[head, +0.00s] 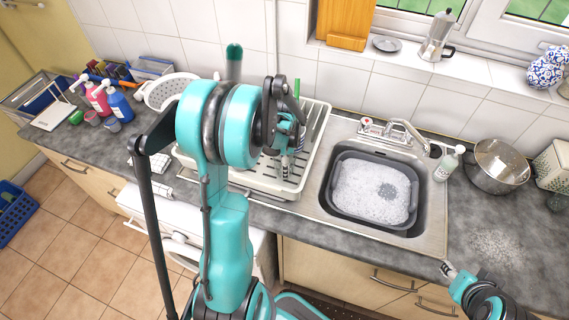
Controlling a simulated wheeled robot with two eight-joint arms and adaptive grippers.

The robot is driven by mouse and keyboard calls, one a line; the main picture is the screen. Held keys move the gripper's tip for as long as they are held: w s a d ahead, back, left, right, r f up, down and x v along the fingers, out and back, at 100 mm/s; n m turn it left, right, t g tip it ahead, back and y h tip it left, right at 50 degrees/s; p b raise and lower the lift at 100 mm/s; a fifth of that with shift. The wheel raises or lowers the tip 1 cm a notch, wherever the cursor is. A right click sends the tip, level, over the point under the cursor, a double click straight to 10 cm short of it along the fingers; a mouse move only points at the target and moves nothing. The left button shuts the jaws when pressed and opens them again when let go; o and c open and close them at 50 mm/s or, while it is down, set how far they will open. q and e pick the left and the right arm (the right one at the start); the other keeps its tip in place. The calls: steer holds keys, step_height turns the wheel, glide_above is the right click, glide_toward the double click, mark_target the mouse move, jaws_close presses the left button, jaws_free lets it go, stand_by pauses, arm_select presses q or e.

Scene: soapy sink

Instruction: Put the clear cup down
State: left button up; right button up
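I cannot make out a clear cup for certain in the head view. My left gripper (291,152) is over the pale dish rack (313,150), left of the sink. Its own large turquoise arm joint hides part of it and of the rack. Its fingers point down towards the slats, and I cannot tell whether a see-through cup is between them. My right gripper (447,268) is low at the right, by the counter's front edge and the sink's front right corner. Only its tip shows, and I see nothing held there.
The sink holds a dark basin (337,207) of foamy water. The tap (405,128) is behind it. A soap bottle (448,163) and a steel pot (498,166) stand to the right. A white colander (170,90) and coloured bottles (119,104) are at the left. The front right counter is fairly clear.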

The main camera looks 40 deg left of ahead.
arm_select(q)
steer(key=o, duration=1.3)
steer(key=shift+f, duration=0.1)
steer(key=shift+r+p, duration=0.25)
steer(key=shift+p, duration=0.1)
step_height(320, 180, up, 12)
steer(key=f+p, duration=0.1)
steer(key=p, duration=0.1)
steer(key=s+d+r+n+t, duration=0.2)
steer(key=s+d+n, duration=0.1)
steer(key=d, duration=0.3)
steer(key=s+d+r+n+t, duration=0.2)
steer(key=s+d+n, duration=0.1)
steer(key=d, duration=0.3)
steer(key=s+d+r+n+t, duration=0.2)
steer(key=s+d+n+t, duration=0.1)
steer(key=d, duration=0.3)
steer(key=shift+s+d+r+n, duration=0.35)
steer(key=shift+s+d+n, duration=0.05)
steer(key=shift+s+n, duration=0.1)
